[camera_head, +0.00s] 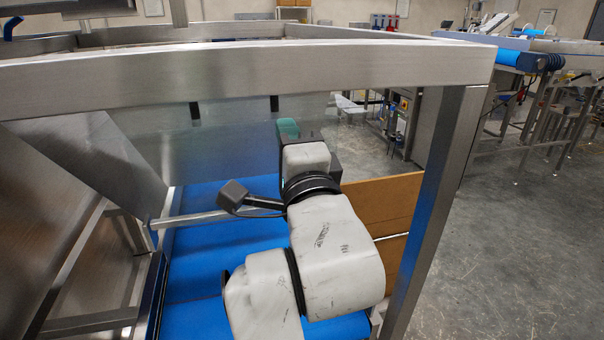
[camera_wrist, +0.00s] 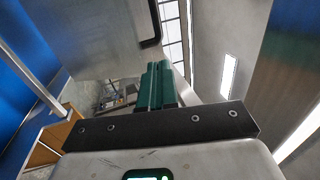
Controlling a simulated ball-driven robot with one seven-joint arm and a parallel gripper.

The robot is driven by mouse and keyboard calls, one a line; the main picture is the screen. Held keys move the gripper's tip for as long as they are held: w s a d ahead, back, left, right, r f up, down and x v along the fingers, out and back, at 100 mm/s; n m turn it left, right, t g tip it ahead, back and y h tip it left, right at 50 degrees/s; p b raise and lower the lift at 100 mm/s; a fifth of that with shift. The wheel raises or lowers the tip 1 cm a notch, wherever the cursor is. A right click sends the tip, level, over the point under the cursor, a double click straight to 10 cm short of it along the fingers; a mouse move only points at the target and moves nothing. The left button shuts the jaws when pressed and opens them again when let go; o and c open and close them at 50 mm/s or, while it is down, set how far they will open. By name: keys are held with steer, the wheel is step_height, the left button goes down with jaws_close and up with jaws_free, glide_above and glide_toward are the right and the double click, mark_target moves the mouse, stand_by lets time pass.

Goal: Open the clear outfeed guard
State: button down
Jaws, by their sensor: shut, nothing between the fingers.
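The clear outfeed guard (camera_head: 225,140) is a see-through panel hanging from two black hinges under the steel top bar, above the blue belt. In the wrist view a smooth greyish panel (camera_wrist: 85,40), which looks like the guard, fills the upper left. A dark rounded bar (camera_wrist: 152,22), possibly its handle, shows at that panel's right edge. My gripper (camera_head: 288,128) has green fingers and is at the guard's lower right part in the head view. In the wrist view my gripper (camera_wrist: 155,85) is shut and empty, below the dark bar. I cannot tell whether it touches the guard.
A steel top bar (camera_head: 240,68) and a right post (camera_head: 437,190) frame the opening. The blue belt (camera_head: 215,255) lies below my arm. A brown board (camera_head: 385,205) stands to its right. Slanted steel plates (camera_head: 60,200) stand at left. Open floor (camera_head: 510,240) lies beyond the post.

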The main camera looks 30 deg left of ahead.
steer(key=s+d+b, duration=0.2)
steer(key=s+d, duration=0.3)
steer(key=d, duration=0.2)
steer(key=shift+s, duration=0.4)
steer(key=w+d+f+n+g+h, duration=0.2)
steer(key=d+f+h, duration=0.4)
steer(key=d+f, duration=0.95)
steer(key=w+d+f+n+g+h, duration=0.2)
steer(key=d+f+h, duration=0.4)
steer(key=d+f, duration=0.9)
steer(key=s+d+f+n+g+h, duration=0.1)
steer(key=s+d+f+g, duration=0.1)
steer(key=s+d+f, duration=0.35)
steer(key=s+d+f+g+h, duration=0.1)
steer(key=s+d+f+h, duration=0.15)
steer(key=f, duration=0.55)
steer(key=s+d+f+n+g, duration=0.1)
steer(key=s+d+f+g, duration=0.2)
steer(key=s, duration=0.5)
steer(key=s+d+f+n+g, duration=0.1)
steer(key=s+d+f, duration=0.3)
steer(key=s, duration=0.5)
steer(key=shift+s+d+n+g, duration=0.25)
steer(key=shift+d+n+g, duration=0.05)
steer(key=shift+d+g, duration=0.65)
